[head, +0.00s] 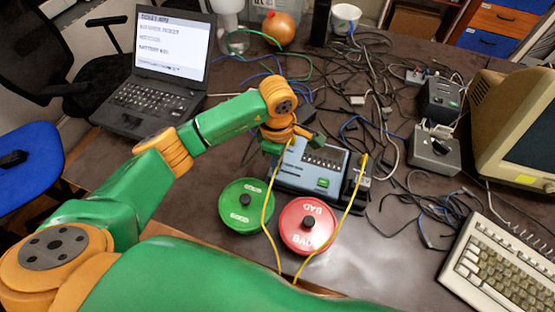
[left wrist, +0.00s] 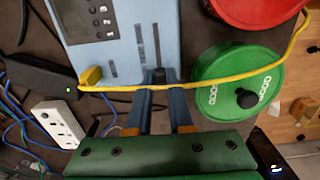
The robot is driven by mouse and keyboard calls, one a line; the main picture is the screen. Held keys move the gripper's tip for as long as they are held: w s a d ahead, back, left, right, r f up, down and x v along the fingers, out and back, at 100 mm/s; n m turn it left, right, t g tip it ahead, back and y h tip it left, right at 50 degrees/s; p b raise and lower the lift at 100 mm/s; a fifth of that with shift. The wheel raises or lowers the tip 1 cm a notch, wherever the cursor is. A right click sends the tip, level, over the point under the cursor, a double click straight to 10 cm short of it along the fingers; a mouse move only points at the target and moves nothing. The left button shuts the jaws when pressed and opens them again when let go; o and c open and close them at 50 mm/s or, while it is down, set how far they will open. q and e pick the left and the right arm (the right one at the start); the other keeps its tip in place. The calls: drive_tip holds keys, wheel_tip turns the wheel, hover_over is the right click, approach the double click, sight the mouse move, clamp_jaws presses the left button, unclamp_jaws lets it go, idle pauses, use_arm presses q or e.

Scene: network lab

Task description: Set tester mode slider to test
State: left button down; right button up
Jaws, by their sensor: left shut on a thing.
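The blue-grey tester (head: 326,183) sits on the dark desk, with a dark panel and a small green display on top. It also shows in the left wrist view (left wrist: 110,57), with two narrow dark slots. My left gripper (head: 287,146) is at the tester's left end, pointing down. In the left wrist view its fingertips (left wrist: 158,76) are close around a small dark slider knob (left wrist: 158,75) at the end of one slot. The slider's markings are not readable. My right gripper is out of view.
A yellow cable (left wrist: 210,86) crosses close by the left fingers. A laptop (head: 155,85) stands left; tangled cables and a keyboard (head: 500,258) lie right.

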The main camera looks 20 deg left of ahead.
sight(287, 172)
use_arm(q)
drive_tip(key=shift+d, duration=0.15)
drive_tip(key=shift+d+f+b, duration=0.15)
drive_tip(key=shift+d+b, duration=0.55)
drive_tip(key=shift+d, duration=0.45)
drive_tip(key=c, duration=0.8)
unclamp_jaws()
drive_tip(key=shift+r, duration=0.2)
wheel_tip(287, 172, up, 7)
drive_tip(key=b, duration=0.1)
